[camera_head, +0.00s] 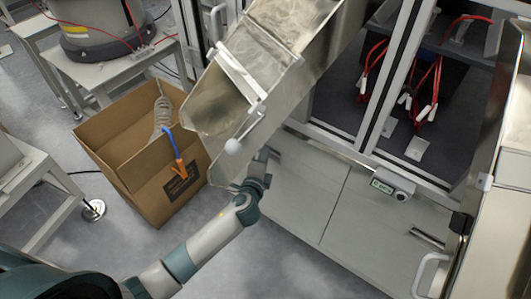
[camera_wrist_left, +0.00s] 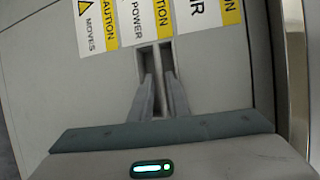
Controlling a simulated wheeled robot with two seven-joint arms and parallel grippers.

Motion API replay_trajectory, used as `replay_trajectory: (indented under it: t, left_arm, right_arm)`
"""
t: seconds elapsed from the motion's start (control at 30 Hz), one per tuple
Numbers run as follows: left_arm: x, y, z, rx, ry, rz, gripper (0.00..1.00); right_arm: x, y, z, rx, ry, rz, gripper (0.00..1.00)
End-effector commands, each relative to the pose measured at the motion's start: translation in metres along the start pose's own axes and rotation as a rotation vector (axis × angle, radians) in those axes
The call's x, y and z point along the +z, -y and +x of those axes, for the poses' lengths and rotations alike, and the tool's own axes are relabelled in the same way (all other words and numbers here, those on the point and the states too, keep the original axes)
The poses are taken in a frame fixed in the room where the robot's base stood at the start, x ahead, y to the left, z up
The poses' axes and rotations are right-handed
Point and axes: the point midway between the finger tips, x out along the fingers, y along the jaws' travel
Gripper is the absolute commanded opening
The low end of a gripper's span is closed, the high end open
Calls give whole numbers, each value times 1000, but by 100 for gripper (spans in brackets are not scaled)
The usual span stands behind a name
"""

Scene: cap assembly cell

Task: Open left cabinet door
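The left cabinet door (camera_head: 302,185) is a light grey panel below the glazed frame, partly hidden by the metal chute. It looks shut, level with the right cabinet door (camera_head: 372,228). In the left wrist view the grey panel (camera_wrist_left: 75,90) carries yellow caution labels and a narrow upright handle slot (camera_wrist_left: 156,52). My left gripper (camera_wrist_left: 161,100) has its two fingers close together at this slot, one on each side of a thin grey strip. Whether they press on it is unclear. My right gripper is not seen.
The metal chute (camera_head: 275,50) hangs over the door's upper left. An open cardboard box (camera_head: 110,140) stands left of my arm. A sensor box (camera_head: 392,188) sits on the frame above the doors. Bare floor (camera_head: 290,270) lies in front.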

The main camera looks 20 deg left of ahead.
Motion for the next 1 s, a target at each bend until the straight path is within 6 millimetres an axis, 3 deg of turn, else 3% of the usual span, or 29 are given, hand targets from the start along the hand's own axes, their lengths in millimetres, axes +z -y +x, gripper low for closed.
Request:
replay_trajectory:
  t: [0.23,0.33,1.0]
  left_arm:
    - [0,0,0,0,0,0,15]
    - [0,0,0,0,0,0,0]
    - [0,-1,0,2,0,1,0]
  right_arm:
    - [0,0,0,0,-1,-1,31]
    - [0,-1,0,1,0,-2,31]
    - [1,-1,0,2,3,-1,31]
